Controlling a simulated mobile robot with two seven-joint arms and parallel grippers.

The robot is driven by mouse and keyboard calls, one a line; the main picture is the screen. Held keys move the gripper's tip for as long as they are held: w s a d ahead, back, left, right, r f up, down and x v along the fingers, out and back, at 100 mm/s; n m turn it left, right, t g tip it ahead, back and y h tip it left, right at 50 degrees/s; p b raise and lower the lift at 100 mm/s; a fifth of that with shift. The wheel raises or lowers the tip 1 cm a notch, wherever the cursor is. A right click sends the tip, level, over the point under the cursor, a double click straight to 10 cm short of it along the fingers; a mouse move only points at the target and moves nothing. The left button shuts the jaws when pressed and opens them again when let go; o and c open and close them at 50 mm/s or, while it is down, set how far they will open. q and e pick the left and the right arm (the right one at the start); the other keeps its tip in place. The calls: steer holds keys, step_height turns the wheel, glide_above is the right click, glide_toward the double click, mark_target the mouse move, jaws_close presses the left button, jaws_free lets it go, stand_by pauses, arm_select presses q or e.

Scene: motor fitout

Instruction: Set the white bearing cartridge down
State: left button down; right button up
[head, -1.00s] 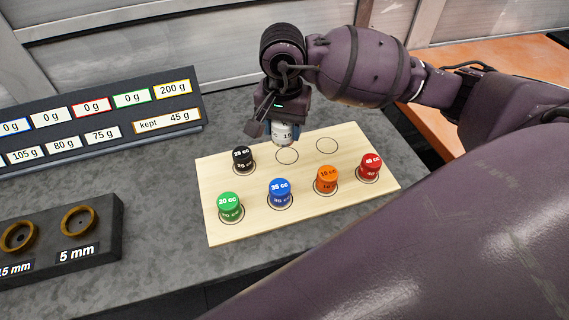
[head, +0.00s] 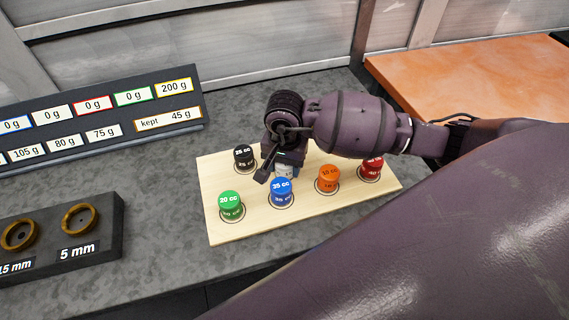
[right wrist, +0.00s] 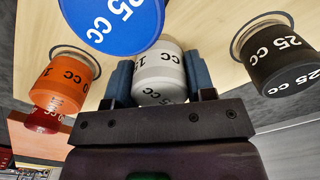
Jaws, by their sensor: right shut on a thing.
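The white bearing cartridge (right wrist: 158,72) is upright between the two blue-grey fingers of my right gripper (right wrist: 160,80) in the right wrist view. The gripper is shut on it. In the head view the right gripper (head: 284,174) is low over the back middle of the pale wooden board (head: 222,178), and only a sliver of the cartridge shows. The printed circle beneath is hidden, and I cannot tell whether the cartridge's base touches the board. My left gripper is not in view.
Close around the gripper stand a black cartridge (head: 244,157), a blue one (head: 281,190), an orange one (head: 328,178), a green one (head: 230,204) and a partly hidden red one (head: 371,168). A dark block with brass rings (head: 100,235) and a display panel (head: 110,120) are to the left.

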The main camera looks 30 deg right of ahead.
steer(key=shift+f, duration=0.15)
steer(key=o, duration=1)
steer(key=shift+o, duration=0.9)
steer(key=shift+r, duration=0.45)
step_height(320, 180, up, 12)
steer(key=shift+f, duration=0.25)
